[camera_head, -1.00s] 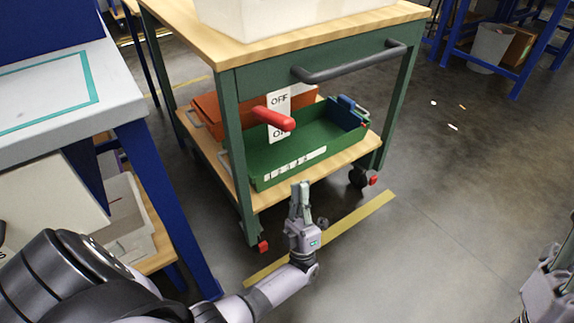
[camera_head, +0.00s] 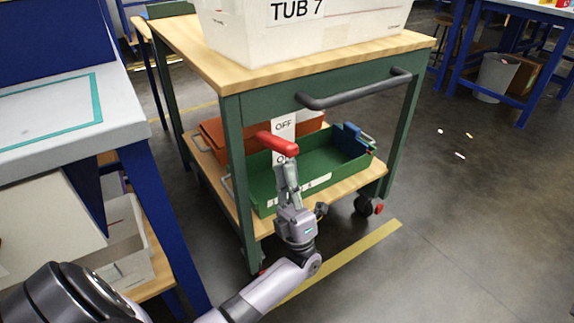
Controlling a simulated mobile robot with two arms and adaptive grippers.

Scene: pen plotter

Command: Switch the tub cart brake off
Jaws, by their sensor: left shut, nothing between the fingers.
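The tub cart (camera_head: 240,105) is a green-framed cart with wooden shelves. A red brake lever (camera_head: 277,143) sticks out at its front, before a white label plate (camera_head: 284,125) that reads OFF at the top; the lower word is partly hidden. My left gripper (camera_head: 284,166) is shut and empty. It points upward, its fingertips just below the lever in the picture; I cannot tell whether they touch it. My right gripper is out of view.
A white tub (camera_head: 310,35) marked TUB 7 sits on the cart top. A green tray (camera_head: 335,150) and an orange tray (camera_head: 222,135) are on the lower shelf. A grey push handle (camera_head: 355,92) juts out above. A blue-legged table (camera_head: 125,125) stands left; open floor lies right.

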